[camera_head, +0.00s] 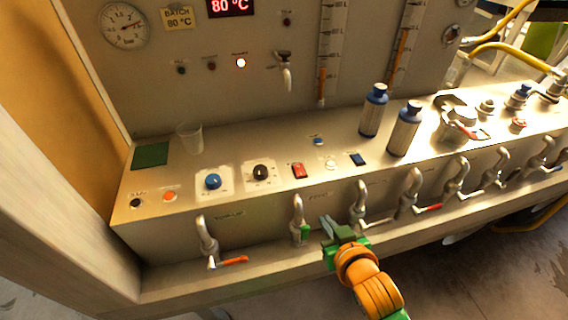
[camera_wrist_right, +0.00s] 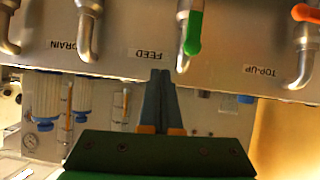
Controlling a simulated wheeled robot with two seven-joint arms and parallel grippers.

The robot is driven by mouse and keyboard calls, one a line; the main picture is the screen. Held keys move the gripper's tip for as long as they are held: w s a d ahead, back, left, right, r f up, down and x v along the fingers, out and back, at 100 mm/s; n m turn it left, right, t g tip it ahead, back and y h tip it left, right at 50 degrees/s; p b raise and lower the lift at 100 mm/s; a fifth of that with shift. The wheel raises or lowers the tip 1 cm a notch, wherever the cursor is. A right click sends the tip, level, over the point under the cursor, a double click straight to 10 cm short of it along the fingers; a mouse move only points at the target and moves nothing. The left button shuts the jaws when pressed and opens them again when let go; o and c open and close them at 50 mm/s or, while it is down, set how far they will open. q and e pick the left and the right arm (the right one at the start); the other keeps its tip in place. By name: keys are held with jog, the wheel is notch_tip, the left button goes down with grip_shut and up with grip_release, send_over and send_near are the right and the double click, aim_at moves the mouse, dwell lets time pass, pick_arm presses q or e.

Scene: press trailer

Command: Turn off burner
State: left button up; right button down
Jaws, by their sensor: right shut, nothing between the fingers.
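I cannot read which control is the burner's. On the console top are a red rocker switch (camera_head: 299,170), a blue rocker switch (camera_head: 357,159), a black knob (camera_head: 261,172), a blue knob (camera_head: 213,181), an orange button (camera_head: 169,196) and a black button (camera_head: 135,202). A lamp (camera_head: 241,62) on the upright panel is lit white. My right gripper (camera_head: 334,228) is shut and empty, in front of the console and below these controls. In the right wrist view its fingertips (camera_wrist_right: 161,76) are near the FEED label (camera_wrist_right: 150,54). My left gripper is not in view.
A row of valves lines the console front, including a green-handled one (camera_head: 304,232) left of my right gripper and an orange-handled one (camera_head: 234,261). Two blue-capped bottles (camera_head: 405,130) and a clear cup (camera_head: 190,138) stand on top. A red display (camera_head: 230,5) reads 80 °C.

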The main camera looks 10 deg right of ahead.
jog(key=w+a+r+t+y, duration=0.1)
jog(key=w+r+t, duration=0.3)
jog(key=r, duration=0.3)
jog(key=shift+w+r+t, duration=0.2)
jog(key=shift+r+t, duration=0.1)
jog(key=shift+r, duration=0.05)
jog(key=p, duration=0.1)
send_over(302, 175)
jog(key=s, duration=0.1)
jog(key=shift+s+d+f, duration=0.1)
jog(key=shift+s+f, duration=0.05)
jog(key=shift+f, duration=0.35)
jog(key=shift+w+f, duration=0.3)
jog(key=shift+w, duration=0.35)
notch_tip(302, 175, down, 3)
jog(key=shift+r, duration=0.1)
jog(key=shift+f+b, duration=0.3)
jog(key=shift+f, duration=0.15)
